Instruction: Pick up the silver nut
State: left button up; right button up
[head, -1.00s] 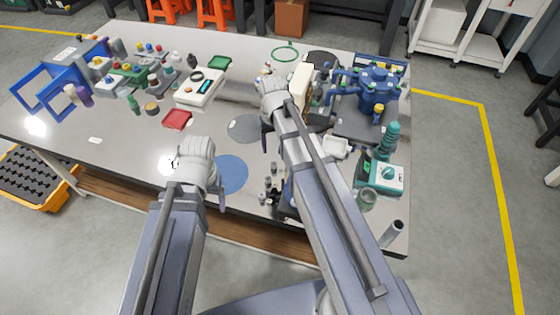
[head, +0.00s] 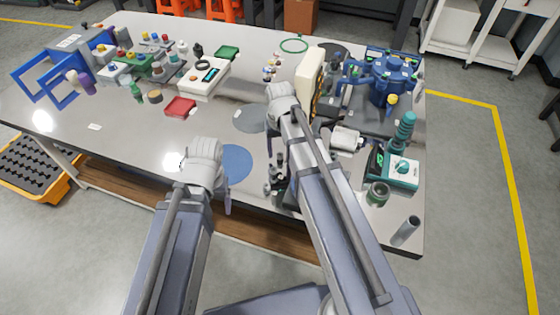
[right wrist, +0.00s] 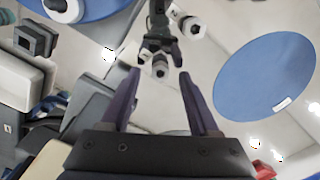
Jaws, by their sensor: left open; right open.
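A small silver nut (right wrist: 160,66) shows in the right wrist view, hexagonal with a dark hole. It lies beyond and between the fingertips of my right gripper (right wrist: 158,78), close to a dark holder. The open fingers stand to either side in that view, not visibly touching it. A second silver hexagonal piece (right wrist: 192,27) is just beyond it; I cannot tell which is the task's nut. In the head view, small silver pieces (head: 274,172) stand near the front edge, partly behind my right arm. My left gripper (head: 226,195) is open near the front edge, mostly hidden by its wrist.
A blue disc (head: 237,163) and a grey disc (head: 252,119) lie on the bench. A beige upright block (head: 309,77) stands beside my right wrist. A teal device (head: 402,171) and blue apparatus (head: 388,82) crowd the right. The left front of the bench is largely clear.

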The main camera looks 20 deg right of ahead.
jog(key=shift+c, duration=0.2)
grip_shut()
dwell(0.3)
